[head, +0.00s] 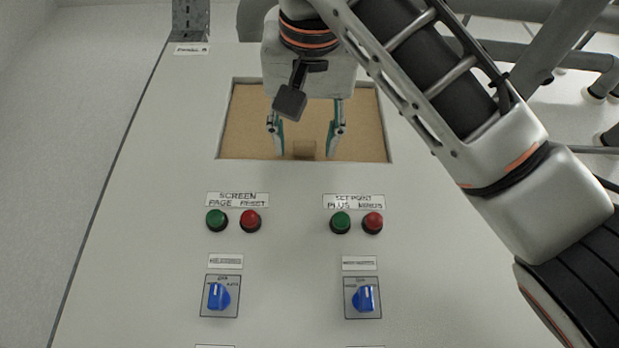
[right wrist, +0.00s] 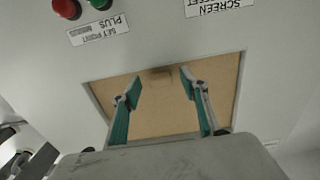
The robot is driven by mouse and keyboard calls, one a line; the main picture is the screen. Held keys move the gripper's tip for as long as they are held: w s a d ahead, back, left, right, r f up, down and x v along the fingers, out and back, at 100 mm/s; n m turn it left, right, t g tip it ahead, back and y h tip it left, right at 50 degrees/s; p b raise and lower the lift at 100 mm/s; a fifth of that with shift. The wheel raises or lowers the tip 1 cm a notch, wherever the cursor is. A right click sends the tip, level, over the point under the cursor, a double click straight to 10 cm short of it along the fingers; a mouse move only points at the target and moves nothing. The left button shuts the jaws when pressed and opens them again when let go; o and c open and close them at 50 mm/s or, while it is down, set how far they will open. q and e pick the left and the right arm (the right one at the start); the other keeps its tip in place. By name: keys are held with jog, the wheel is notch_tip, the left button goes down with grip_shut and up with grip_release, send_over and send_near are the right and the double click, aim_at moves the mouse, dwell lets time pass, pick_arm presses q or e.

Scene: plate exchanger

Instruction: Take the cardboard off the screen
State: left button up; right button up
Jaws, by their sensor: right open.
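A brown cardboard sheet (head: 245,128) fills the rectangular screen recess in the grey panel, covering the screen. A small cardboard tab (head: 304,149) sticks out near its lower middle edge. In the right wrist view the cardboard (right wrist: 160,115) and the tab (right wrist: 155,76) show upside down. My right gripper (head: 306,152) is in front of the cardboard, its two green-padded fingers apart with the tab between them in the picture. It also shows in the right wrist view (right wrist: 158,82). No contact with the tab is visible. My left gripper is not in view.
Below the recess are green and red buttons, the left pair (head: 233,220) and the right pair (head: 356,222). Lower still are two blue rotary switches, left (head: 219,296) and right (head: 365,298). Pipes (head: 585,60) run at the upper right.

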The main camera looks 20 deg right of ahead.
jog(key=shift+w+d, duration=0.2)
jog(key=shift+w, duration=0.4)
jog(key=c, duration=1.2)
jog(key=shift+r, duration=0.3)
jog(key=shift+s+a+b, duration=0.25)
jog(key=shift+s+b, duration=0.45)
jog(key=shift+b, duration=0.3)
dwell(0.4)
jog(key=shift+s, duration=0.1)
jog(key=shift+s+a+b, duration=0.2)
jog(key=shift+s+b, duration=0.25)
jog(key=shift+s, duration=0.35)
